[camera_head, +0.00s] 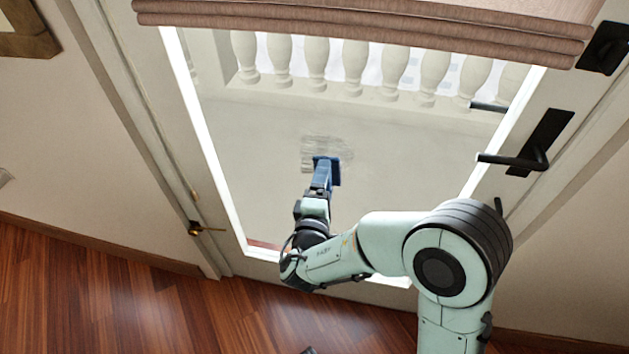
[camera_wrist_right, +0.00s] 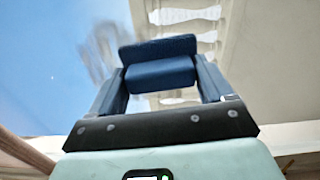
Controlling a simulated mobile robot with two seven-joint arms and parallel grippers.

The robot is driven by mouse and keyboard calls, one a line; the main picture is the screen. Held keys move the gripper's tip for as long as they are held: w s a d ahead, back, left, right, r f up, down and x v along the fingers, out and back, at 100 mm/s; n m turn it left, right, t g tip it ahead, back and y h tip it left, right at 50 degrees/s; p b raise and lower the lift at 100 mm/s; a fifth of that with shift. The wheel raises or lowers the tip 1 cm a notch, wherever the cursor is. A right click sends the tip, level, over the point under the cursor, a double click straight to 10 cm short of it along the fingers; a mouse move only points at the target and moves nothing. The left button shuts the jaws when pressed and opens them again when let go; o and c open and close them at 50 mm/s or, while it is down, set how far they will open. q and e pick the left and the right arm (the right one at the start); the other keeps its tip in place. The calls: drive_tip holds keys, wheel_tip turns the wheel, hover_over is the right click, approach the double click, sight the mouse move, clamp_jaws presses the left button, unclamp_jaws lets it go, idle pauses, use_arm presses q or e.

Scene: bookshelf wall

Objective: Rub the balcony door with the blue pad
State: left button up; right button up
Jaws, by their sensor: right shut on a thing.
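The balcony door (camera_head: 420,140) is a large glass pane in a pale frame. A patch of grey streaks (camera_head: 322,146) marks the glass near its middle. My right gripper (camera_head: 321,180) is shut on the blue pad (camera_head: 334,172), just below and partly over the streaks. The pad is at or very close to the glass; I cannot tell whether it touches. In the right wrist view, the blue pad (camera_wrist_right: 160,72) sits between the two fingers, and a blurred grey smear (camera_wrist_right: 101,50) lies to its left. My left gripper is not in view.
A black door handle (camera_head: 525,158) juts out at the right. A folded brown blind (camera_head: 370,24) hangs across the top. A small latch (camera_head: 205,229) is at the lower left. White balusters (camera_head: 354,62) stand beyond the glass. The visible wooden floor (camera_head: 110,300) at left is clear.

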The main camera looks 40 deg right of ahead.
sight(313, 165)
drive_tip(key=shift+s+d, duration=1.4)
drive_tip(key=shift+s, duration=0.15)
drive_tip(key=shift+s+d, duration=1.4)
drive_tip(key=shift+s, duration=0.15)
drive_tip(key=shift+r+p, duration=0.7)
drive_tip(key=shift+r, duration=0.4)
drive_tip(key=shift+w+a+b, duration=0.4)
drive_tip(key=shift+w+a, duration=0.3)
drive_tip(key=shift+w, duration=0.15)
drive_tip(key=shift+w+a+b, duration=0.35)
drive_tip(key=shift+w+a, duration=0.35)
drive_tip(key=shift+w, duration=0.2)
drive_tip(key=shift+w+a+b, duration=1)
drive_tip(key=shift+w+a, duration=1.45)
drive_tip(key=shift+w, duration=0.2)
